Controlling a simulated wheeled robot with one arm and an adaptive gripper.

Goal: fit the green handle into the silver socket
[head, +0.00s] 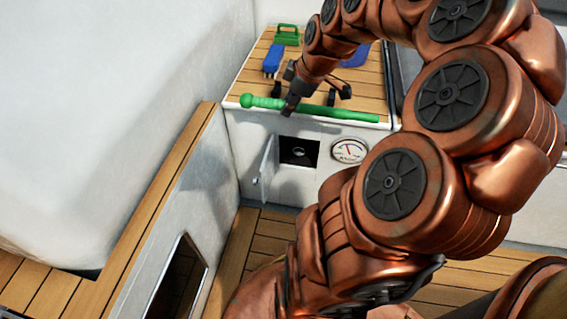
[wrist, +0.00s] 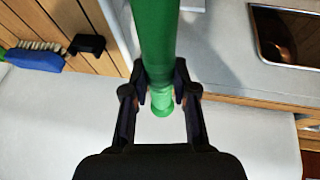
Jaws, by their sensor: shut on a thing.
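The green handle (head: 345,113) is a long rod with a knobbed end at the left of the head view. It lies roughly level across the front edge of the wooden counter in the picture. My gripper (head: 290,105) is shut on it near the knobbed part. In the wrist view the handle (wrist: 158,45) runs up from between the fingers of my gripper (wrist: 162,95). The silver socket (head: 298,152) shows small inside a dark square recess in the white front, below the handle and apart from it. The socket is not seen in the wrist view.
A small door (head: 267,165) stands open left of the recess. A round gauge (head: 349,151) is at its right. A blue brush (head: 272,58) and a green object (head: 287,35) rest on the wooden counter (head: 255,75). A wood-topped wall (head: 165,185) borders the left.

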